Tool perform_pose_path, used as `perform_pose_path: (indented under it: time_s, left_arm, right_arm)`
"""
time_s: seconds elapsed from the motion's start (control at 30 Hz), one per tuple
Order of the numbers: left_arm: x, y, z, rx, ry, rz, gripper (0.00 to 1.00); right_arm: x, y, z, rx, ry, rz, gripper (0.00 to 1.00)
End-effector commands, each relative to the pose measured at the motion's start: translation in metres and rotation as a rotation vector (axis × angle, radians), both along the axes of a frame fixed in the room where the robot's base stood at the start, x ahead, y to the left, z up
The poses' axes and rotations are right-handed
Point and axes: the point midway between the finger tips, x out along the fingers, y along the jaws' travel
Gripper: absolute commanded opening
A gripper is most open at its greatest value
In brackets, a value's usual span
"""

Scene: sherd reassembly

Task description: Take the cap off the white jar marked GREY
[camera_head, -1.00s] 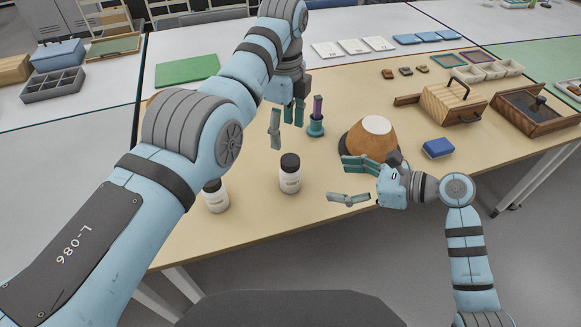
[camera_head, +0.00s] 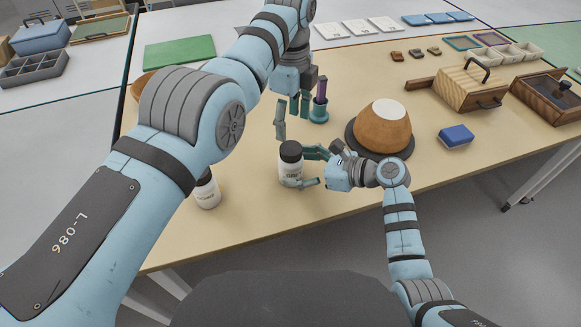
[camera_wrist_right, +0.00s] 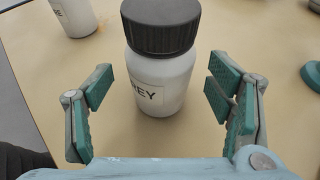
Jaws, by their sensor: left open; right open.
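The white jar (camera_head: 291,171) with a black cap (camera_head: 291,151) stands upright near the front of the tan table. In the right wrist view the jar (camera_wrist_right: 165,75) carries a label of which "EY" is readable, and its ribbed cap (camera_wrist_right: 160,25) is on. My right gripper (camera_head: 310,168) is open at the jar's right side; in the wrist view its fingers (camera_wrist_right: 160,105) stand to either side of the jar, with gaps. My left gripper (camera_head: 292,117) is open and empty above the table, behind the jar, pointing down.
A second white jar (camera_head: 207,192) stands to the left, partly hidden by my left arm. A teal stand (camera_head: 319,115) with a purple tool is behind. An orange-brown bowl (camera_head: 382,130) sits upturned at right, with a blue block (camera_head: 456,136) beyond.

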Motion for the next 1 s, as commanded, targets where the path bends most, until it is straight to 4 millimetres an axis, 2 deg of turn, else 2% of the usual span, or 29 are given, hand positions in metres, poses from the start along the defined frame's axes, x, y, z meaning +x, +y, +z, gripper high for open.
perform_pose_path:
  time_s: [0.1,0.2,0.47,0.9,1.0]
  left_arm:
    - [0.000,0.000,0.000,0.000,0.001,0.001,0.59]
    - [0.000,0.001,0.000,-0.001,0.000,0.002,0.59]
    - [0.000,0.001,0.000,-0.001,0.000,0.002,0.59]
    - [0.000,0.001,0.000,0.000,0.000,0.002,0.59]
    - [0.000,0.001,-0.001,0.000,0.001,-0.016,0.59]
  right_arm:
    - [0.008,0.016,-0.007,0.003,0.001,0.000,0.74]
    - [0.011,0.023,-0.010,0.001,0.001,0.003,0.74]
    - [0.012,0.024,-0.011,0.000,0.000,0.001,0.73]
    - [0.012,0.024,-0.011,0.000,0.000,0.001,0.02]
    - [0.012,0.024,-0.011,0.000,0.000,0.001,0.00]
